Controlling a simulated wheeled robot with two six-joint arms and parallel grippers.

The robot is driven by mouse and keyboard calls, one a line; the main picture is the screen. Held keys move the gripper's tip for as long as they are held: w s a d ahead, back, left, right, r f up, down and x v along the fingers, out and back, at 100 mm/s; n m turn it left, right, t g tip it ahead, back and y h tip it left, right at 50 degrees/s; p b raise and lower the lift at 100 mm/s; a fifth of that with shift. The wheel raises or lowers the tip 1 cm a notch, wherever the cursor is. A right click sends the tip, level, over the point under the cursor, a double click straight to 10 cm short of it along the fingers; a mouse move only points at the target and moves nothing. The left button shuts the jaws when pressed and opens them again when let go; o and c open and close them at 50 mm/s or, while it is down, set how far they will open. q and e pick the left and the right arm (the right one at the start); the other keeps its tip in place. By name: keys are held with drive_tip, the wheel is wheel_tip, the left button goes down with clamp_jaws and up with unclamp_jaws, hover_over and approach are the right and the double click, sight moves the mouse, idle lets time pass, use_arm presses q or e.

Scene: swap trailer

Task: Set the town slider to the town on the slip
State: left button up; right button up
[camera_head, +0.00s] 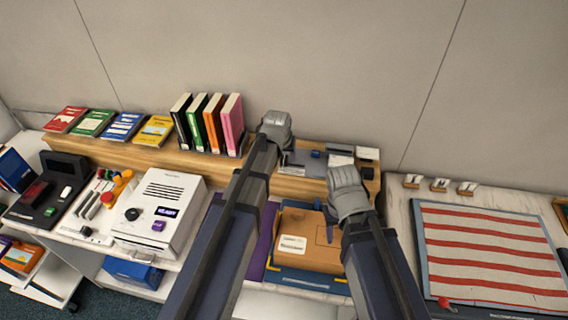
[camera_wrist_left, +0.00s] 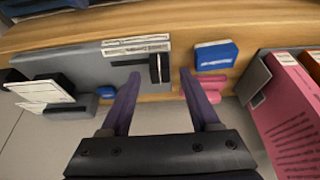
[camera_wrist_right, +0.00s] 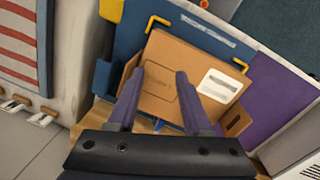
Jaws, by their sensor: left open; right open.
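A grey panel (camera_wrist_left: 85,68) lies on the wooden shelf. It carries white printed strips (camera_wrist_left: 135,45), a small black slotted part (camera_wrist_left: 160,68) and a blue block (camera_wrist_left: 107,92). I cannot tell surely which part is the town slider. White slips (camera_wrist_left: 40,91) stand at the panel's left in the left wrist view; their writing is unreadable. My left gripper (camera_wrist_left: 160,78) is open and empty, its fingers pointing toward the panel's end by the black part. My right gripper (camera_wrist_right: 161,74) is open over a brown box (camera_wrist_right: 190,75) with a white label (camera_wrist_right: 220,85), lower down.
Upright books (camera_head: 212,122) stand left of my left gripper. A white machine (camera_head: 160,210) stands at left, a striped mat (camera_head: 490,255) at right. The wall is close behind the shelf.

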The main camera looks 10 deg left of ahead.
use_arm(q)
drive_tip(key=shift+b+x, duration=0.4)
drive_tip(key=shift+x, duration=0.45)
clamp_jaws()
idle(0.8)
